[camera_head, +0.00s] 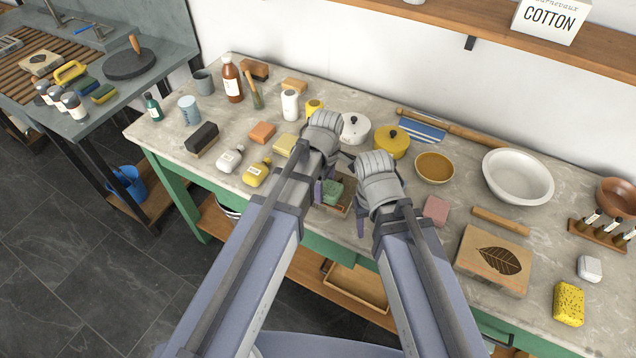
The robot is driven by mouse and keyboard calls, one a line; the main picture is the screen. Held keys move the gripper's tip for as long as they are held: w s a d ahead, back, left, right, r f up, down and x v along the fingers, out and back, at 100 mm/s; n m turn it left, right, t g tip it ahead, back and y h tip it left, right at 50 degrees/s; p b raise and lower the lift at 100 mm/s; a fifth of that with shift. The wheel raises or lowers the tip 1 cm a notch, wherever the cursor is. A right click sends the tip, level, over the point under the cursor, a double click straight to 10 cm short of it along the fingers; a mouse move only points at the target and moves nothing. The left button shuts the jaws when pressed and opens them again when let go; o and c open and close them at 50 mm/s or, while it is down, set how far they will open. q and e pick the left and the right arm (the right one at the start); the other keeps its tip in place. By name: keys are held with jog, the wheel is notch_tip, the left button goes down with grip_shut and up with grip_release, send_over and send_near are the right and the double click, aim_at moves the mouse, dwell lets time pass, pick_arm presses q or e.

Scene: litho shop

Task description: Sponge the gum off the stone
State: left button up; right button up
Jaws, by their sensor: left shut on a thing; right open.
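The stone (470,262), a pale slab with a dark leaf drawn on its top, lies on the counter at the right. A yellow sponge (568,304) with dark pores stands near the right front edge, apart from both grippers. My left gripper (325,191) is low over the middle of the counter, shut on what looks like a small green block (334,190) at a dark wooden tray. The arm hides part of this grip. My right gripper (361,213) is open just right of it, pointing down, with nothing seen between its fingers.
A pink block (436,210) and a wooden bar (501,221) lie between my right gripper and the stone. A white basin (517,176) and an amber bowl (434,167) stand behind. A small white container (589,268) is near the sponge. Bottles and blocks crowd the left.

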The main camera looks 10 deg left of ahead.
aim_at(339, 200)
pick_arm(q)
jog(key=shift+s+d+f, duration=0.1)
jog(key=shift+s+d, duration=0.15)
jog(key=shift+d, duration=0.45)
jog(key=shift+s+d+r, duration=0.1)
jog(key=shift+s+d, duration=0.2)
jog(key=shift+d, duration=0.45)
jog(key=shift+s+d+f, duration=0.1)
jog(key=shift+s+d, duration=0.15)
jog(key=shift+d, duration=0.45)
jog(key=shift+s+d, duration=0.3)
jog(key=shift+d, duration=0.65)
jog(key=shift+s+d, duration=0.3)
jog(key=shift+d, duration=0.65)
jog(key=shift+w+d, duration=0.3)
jog(key=shift+w, duration=0.6)
jog(key=shift+w+d, duration=0.25)
jog(key=shift+w, duration=0.6)
jog(key=shift+w+a, duration=0.2)
jog(key=shift+a, duration=0.3)
jog(key=shift+w+a, duration=0.15)
jog(key=shift+a, duration=1.35)
jog(key=shift+w+a, duration=0.25)
jog(key=shift+a, duration=0.65)
jog(key=shift+w+a, duration=0.2)
jog(key=shift+a, duration=0.65)
jog(key=shift+w+a, duration=0.35)
jog(key=shift+a, duration=0.55)
jog(key=shift+w+a, duration=0.3)
jog(key=shift+a, duration=0.6)
